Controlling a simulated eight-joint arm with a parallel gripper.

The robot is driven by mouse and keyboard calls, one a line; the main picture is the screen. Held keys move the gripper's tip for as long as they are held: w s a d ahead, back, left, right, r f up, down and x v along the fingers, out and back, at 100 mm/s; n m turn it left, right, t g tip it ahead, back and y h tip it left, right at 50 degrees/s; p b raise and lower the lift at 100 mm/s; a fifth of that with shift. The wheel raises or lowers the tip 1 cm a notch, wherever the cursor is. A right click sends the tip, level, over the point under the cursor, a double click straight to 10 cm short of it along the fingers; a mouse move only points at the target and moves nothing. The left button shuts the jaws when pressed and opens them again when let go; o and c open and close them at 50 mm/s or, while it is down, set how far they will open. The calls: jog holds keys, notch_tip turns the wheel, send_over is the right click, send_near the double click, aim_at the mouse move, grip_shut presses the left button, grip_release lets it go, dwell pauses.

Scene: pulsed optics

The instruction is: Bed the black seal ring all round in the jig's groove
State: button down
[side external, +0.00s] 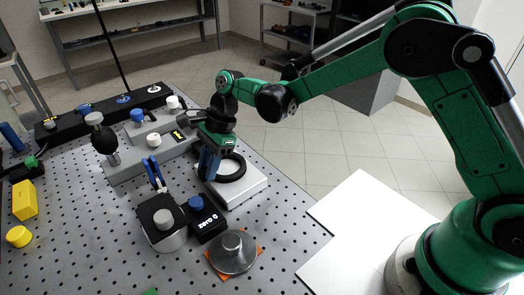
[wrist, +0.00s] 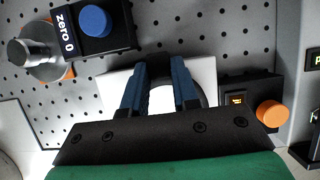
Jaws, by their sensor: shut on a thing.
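The black seal ring (side external: 241,170) lies on top of the white jig block (side external: 253,186) in the side view. My gripper (side external: 209,172) points down at the ring's left side, its blue fingers shut on the ring. The wrist view shows the white jig (wrist: 205,72) behind the two blue fingers, with the black ring (wrist: 158,68) dark between them. The fingers and wrist hide part of the ring. I cannot tell how much of it sits down in the groove.
A black "zero 0" box with a blue knob (side external: 196,203) stands close in front of the jig. A round metal piece (side external: 233,252) sits on an orange pad nearby. A grey unit with knobs (side external: 150,150) stands behind. An orange knob (wrist: 272,113) is right of my fingers.

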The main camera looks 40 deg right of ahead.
jog(key=shift+f, duration=0.1)
jog(key=c, duration=0.6)
grip_release()
jog(key=v, duration=0.5)
jog(key=shift+d+r, duration=0.1)
jog(key=shift+r, duration=2.15)
